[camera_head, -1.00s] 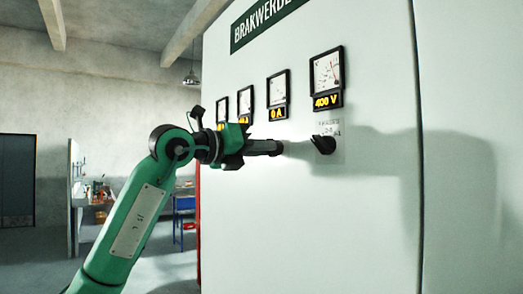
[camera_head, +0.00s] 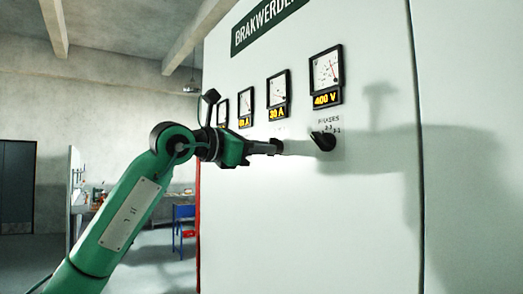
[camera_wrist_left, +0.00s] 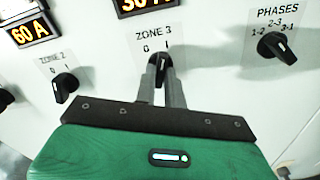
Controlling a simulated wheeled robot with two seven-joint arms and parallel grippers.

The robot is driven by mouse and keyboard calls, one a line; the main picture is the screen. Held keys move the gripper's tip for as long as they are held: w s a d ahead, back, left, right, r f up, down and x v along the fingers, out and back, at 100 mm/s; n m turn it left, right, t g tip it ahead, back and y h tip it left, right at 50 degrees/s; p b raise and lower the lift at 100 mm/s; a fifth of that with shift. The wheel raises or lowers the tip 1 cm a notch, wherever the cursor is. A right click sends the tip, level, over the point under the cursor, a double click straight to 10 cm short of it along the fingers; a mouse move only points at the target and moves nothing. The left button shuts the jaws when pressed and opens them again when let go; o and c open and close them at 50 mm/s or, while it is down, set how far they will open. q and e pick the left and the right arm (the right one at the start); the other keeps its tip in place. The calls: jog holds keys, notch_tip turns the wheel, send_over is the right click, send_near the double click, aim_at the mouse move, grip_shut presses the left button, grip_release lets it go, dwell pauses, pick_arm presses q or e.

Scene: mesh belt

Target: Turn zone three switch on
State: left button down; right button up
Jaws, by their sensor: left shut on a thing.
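The zone three switch (camera_wrist_left: 162,62), a black rotary knob, sits under the label ZONE 3 with marks 0 and 1 in the left wrist view. My left gripper (camera_wrist_left: 160,72) is shut on this knob, one finger on each side. The knob's light pointer line leans a little toward the 1 mark. In the head view my left gripper (camera_head: 277,147) reaches the cabinet front from the left, and its fingers hide the knob. The meter above it (camera_head: 277,88) reads 30 A. My right gripper is out of view.
The zone two switch (camera_wrist_left: 65,86) is left of the gripper, and the phases switch (camera_wrist_left: 277,46) is to the right. The phases knob also shows in the head view (camera_head: 322,140). The pale cabinet (camera_head: 310,220) is clear below the knobs.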

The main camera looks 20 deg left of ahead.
pick_arm(q)
jog(key=shift+r+m, duration=0.1)
jog(key=shift+m, duration=0.6)
jog(key=c, duration=1.5)
grip_release()
jog(key=b+v, duration=0.5)
jog(key=v, duration=0.9)
